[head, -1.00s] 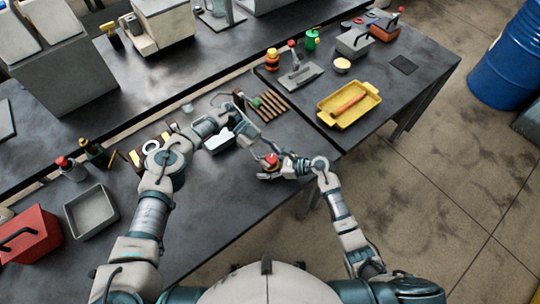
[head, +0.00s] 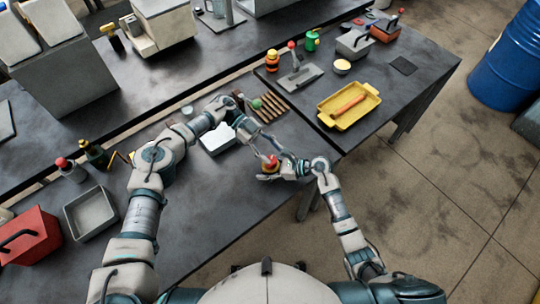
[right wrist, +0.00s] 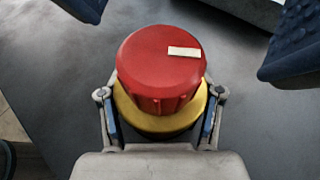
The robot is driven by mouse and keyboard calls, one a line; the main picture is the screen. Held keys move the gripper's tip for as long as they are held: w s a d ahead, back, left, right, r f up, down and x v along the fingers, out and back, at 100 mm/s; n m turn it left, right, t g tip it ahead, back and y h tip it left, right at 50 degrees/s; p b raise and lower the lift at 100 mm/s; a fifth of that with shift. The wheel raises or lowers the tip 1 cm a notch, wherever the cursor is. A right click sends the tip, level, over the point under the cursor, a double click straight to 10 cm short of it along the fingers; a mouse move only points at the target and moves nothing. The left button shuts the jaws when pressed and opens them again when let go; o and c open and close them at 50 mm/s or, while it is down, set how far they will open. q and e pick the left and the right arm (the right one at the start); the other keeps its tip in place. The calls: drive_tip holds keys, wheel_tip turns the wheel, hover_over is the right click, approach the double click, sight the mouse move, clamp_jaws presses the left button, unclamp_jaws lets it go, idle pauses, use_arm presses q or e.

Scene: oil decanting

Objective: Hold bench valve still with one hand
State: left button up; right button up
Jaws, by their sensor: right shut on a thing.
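The bench valve has a round red knob with a white mark on a yellow body. It stands near the front edge of the bench in the head view (head: 270,162) and fills the middle of the right wrist view (right wrist: 162,70). My right gripper (head: 279,168) is shut on its yellow body from the right; its two fingers (right wrist: 160,118) press either side below the knob.
A white tray (head: 204,149) lies left of the valve, and several brown sticks (head: 270,108) lie behind it. A yellow tray (head: 372,89) sits on the right bench. A grey tray (head: 107,222) and red box (head: 20,250) stand at left. The front middle bench is clear.

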sight(271, 159)
use_arm(q)
wheel_tip(271, 159, up, 6)
drive_tip(key=shift+a+r, duration=0.1)
drive_tip(key=shift+r, duration=0.05)
drive_tip(key=shift+o, duration=1.4)
drive_tip(key=shift+s+m+y, duration=0.2)
drive_tip(key=shift+m+y, duration=0.1)
drive_tip(key=shift+m, duration=0.2)
drive_tip(key=f+m+t+y, duration=0.2)
drive_tip(key=f+m+y, duration=0.1)
drive_tip(key=m, duration=0.5)
drive_tip(key=f+m+t+y, duration=0.3)
drive_tip(key=m, duration=0.5)
drive_tip(key=f+m+t+y, duration=0.3)
drive_tip(key=m, duration=0.5)
drive_tip(key=shift+s+f+y, duration=0.25)
drive_tip(key=shift+f+y, duration=0.05)
